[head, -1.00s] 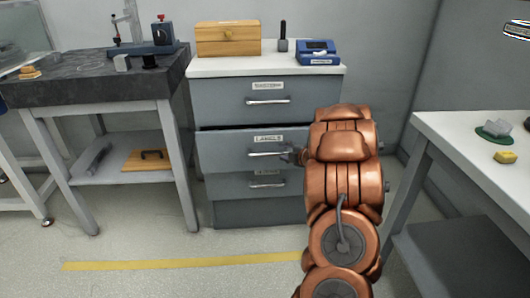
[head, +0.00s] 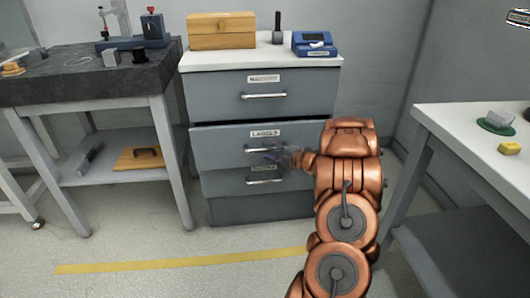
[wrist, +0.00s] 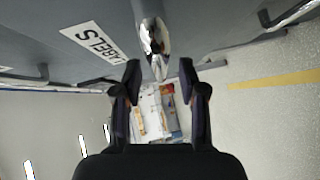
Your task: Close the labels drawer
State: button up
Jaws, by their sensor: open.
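The labels drawer (head: 225,150) is the middle drawer of the grey cabinet, marked LABELS. Its front stands a little proud of the cabinet, with a dark gap along its top edge. Its silver handle (head: 262,149) runs across the front. My gripper (head: 275,158) is at the right part of this handle, partly hidden by my copper arm. In the wrist view, the handle (wrist: 152,40) shows end-on ahead of and between the open fingertips (wrist: 160,68), beside the LABELS tag (wrist: 93,42). I cannot tell whether the fingers touch the handle.
The masters drawer (head: 220,95) above looks shut. A lower drawer (head: 225,183) lies below. A wooden box (head: 222,32) and a blue device (head: 314,44) stand on the cabinet top. A dark-topped bench (head: 60,85) is at left, a white table (head: 475,125) at right.

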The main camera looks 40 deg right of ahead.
jog(key=shift+w+a+f, duration=0.15)
jog(key=shift+w+a, duration=0.05)
jog(key=shift+w, duration=0.85)
grip_shut()
